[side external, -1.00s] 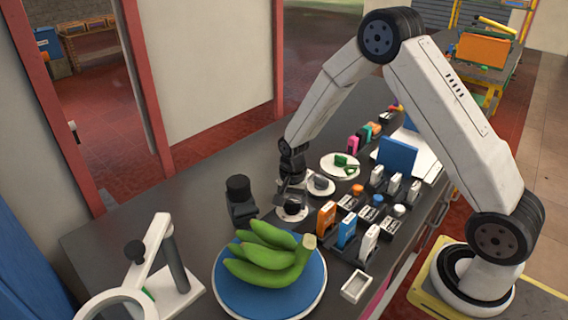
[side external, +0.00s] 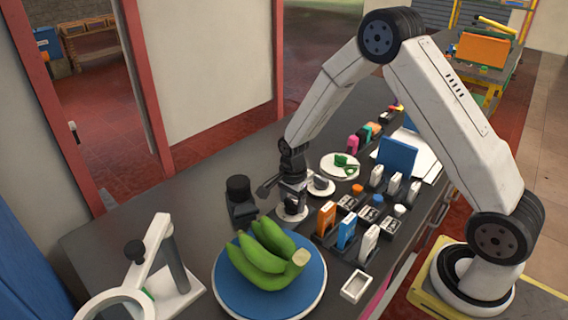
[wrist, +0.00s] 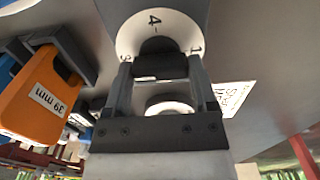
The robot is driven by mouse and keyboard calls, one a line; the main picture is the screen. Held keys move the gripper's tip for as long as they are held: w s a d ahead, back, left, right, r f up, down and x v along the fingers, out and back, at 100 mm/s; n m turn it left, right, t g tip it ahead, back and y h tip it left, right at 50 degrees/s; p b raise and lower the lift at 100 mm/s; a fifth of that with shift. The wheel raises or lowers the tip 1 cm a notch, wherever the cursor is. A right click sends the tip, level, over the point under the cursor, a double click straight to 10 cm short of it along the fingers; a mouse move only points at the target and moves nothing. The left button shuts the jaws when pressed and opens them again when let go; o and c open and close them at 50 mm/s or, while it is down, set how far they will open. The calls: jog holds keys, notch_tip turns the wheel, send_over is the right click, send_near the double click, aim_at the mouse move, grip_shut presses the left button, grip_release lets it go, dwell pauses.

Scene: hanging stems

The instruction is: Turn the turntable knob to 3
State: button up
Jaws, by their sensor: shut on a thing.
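In the wrist view, the dark turntable knob (wrist: 157,48) stands on a round white dial (wrist: 178,22). My gripper (wrist: 160,68) is shut on the knob, one finger on each side. A 4 shows at the top of the dial and a 1 at the right. In the side view, my gripper (side external: 292,197) is down over the white dial (side external: 290,214). The blue turntable (side external: 225,293) stands in front and bears a green banana bunch (side external: 262,258).
A black block with a round top (side external: 239,200) stands just left of my gripper. Another white dial (side external: 321,187) is close on the right. Orange, blue and white labelled holders are at the right. A magnifier stand (side external: 160,270) is at the front left. The counter's back left is clear.

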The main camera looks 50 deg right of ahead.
aim_at(292, 202)
jog(key=o, duration=1.2)
jog(key=shift+c, duration=0.2)
jog(key=shift+r, duration=0.2)
jog(key=shift+r, duration=3.75)
jog(key=shift+s+a+r+n, duration=0.3)
jog(key=shift+s+r+n, duration=0.1)
jog(key=shift+s+n, duration=0.25)
jog(key=s+a+r+n+t, duration=0.1)
jog(key=s+a+n, duration=0.1)
jog(key=s+n, duration=0.5)
jog(key=s+a+r+n+t, duration=0.1)
jog(key=s+a+r+n, duration=0.1)
jog(key=s+n, duration=0.5)
jog(key=n, duration=0.2)
jog(key=shift+a+r+n+t, duration=0.2)
jog(key=shift+n+t, duration=0.1)
jog(key=shift+n, duration=0.05)
